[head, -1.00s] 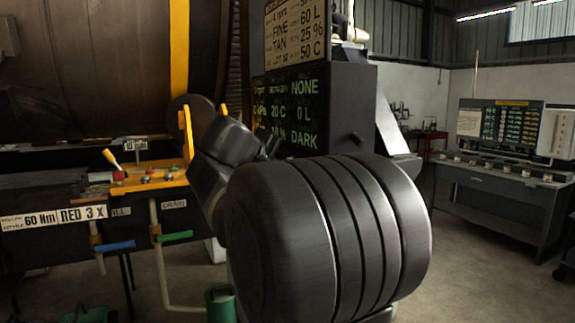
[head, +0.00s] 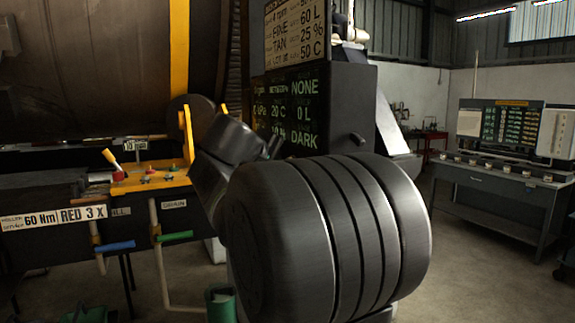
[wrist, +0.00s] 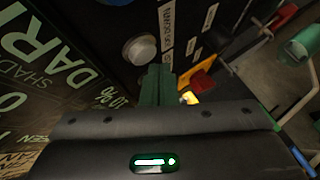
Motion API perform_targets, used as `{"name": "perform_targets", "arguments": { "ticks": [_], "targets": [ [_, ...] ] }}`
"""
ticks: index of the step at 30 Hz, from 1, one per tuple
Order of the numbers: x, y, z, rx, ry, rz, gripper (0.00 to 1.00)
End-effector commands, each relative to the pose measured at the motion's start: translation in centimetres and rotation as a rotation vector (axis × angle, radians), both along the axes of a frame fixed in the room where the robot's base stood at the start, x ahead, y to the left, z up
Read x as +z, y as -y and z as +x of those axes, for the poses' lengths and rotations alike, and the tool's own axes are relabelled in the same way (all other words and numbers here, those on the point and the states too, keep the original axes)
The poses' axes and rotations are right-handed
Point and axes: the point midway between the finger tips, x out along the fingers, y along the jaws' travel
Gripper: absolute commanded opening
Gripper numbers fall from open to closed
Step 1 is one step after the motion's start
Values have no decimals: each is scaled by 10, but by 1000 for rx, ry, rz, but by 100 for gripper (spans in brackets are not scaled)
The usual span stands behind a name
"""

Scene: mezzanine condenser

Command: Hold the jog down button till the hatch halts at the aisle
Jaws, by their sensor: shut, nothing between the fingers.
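A round pale grey button (wrist: 140,51) sits on a dark panel in the wrist view, beside a white label that seems to read jog down (wrist: 166,30). My gripper (wrist: 155,72) is shut and empty, its green-tinted fingertips just below the button in the picture. I cannot tell whether they touch it. In the head view my gripper (head: 273,146) is mostly hidden behind my own arm, in front of the dark display cabinet (head: 345,95). The big brown drum (head: 90,70) with a yellow band fills the upper left. I cannot make out the hatch.
A yellow bracket (head: 150,183) with a lever and red knobs stands below the drum, with blue (head: 115,246) and green (head: 177,236) handles beneath. A grey control desk (head: 495,190) stands at the right.

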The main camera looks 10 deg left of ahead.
Motion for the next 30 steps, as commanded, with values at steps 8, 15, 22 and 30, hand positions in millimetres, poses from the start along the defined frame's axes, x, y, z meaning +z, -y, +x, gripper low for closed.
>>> {"name": "perform_targets", "arguments": {
  "ticks": [8, 15, 22, 30],
  "targets": [
    [0, 3, 2, 0, 0, 0, 0],
    [0, 4, 3, 0, 0, 0, 0],
    [0, 6, 4, 0, 0, 0, 0],
    [0, 9, 6, 0, 0, 1, 0]
  ]
}}
